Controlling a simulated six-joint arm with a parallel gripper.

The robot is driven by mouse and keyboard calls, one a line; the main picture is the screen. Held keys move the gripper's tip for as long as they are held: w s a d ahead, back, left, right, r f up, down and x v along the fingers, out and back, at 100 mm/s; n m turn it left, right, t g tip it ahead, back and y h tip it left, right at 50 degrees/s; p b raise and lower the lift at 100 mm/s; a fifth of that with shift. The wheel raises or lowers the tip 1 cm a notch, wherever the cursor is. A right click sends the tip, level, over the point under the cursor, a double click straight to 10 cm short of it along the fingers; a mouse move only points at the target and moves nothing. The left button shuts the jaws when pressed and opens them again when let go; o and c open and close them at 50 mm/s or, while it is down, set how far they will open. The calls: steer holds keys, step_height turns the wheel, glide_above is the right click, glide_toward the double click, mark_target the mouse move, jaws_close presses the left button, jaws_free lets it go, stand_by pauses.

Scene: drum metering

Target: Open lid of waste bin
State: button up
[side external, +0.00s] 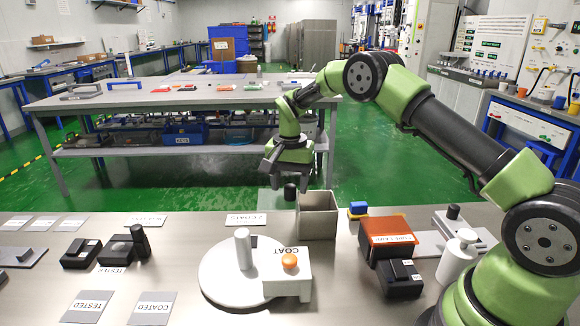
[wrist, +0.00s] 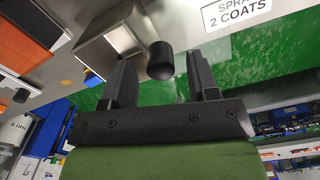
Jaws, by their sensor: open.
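My gripper (side external: 288,180) points down above the knob. In the wrist view my gripper (wrist: 162,78) is open, with one finger on each side of the knob and visible gaps between.
A white round turntable with a post (side external: 243,248) and a COAT block (side external: 288,275) stand in front of the bin. An orange-topped box (side external: 388,231) and a blue-yellow block (side external: 357,209) are to its right. A SPRAY 2 COATS label (wrist: 243,12) lies nearby.

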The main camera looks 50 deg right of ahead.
step_height(320, 180, up, 8)
steer(key=shift+f, duration=0.2)
steer(key=shift+r, duration=0.4)
step_height(320, 180, up, 8)
steer(key=f+n+t, duration=0.1)
steer(key=n+t, duration=0.1)
glide_above(290, 186)
steer(key=s+a, duration=0.3)
steer(key=s, duration=0.1)
steer(key=s+a+r+n+t, duration=0.2)
steer(key=s+a+r, duration=0.1)
steer(key=s+r, duration=0.4)
steer(key=s+a+f+n+t+y, duration=0.1)
steer(key=s+a+n, duration=0.1)
steer(key=s, duration=0.6)
steer(key=s+a+f+n+t+y, duration=0.1)
steer(key=s+a+n+t, duration=0.1)
steer(key=s, duration=0.6)
steer(key=shift+s+a, duration=0.2)
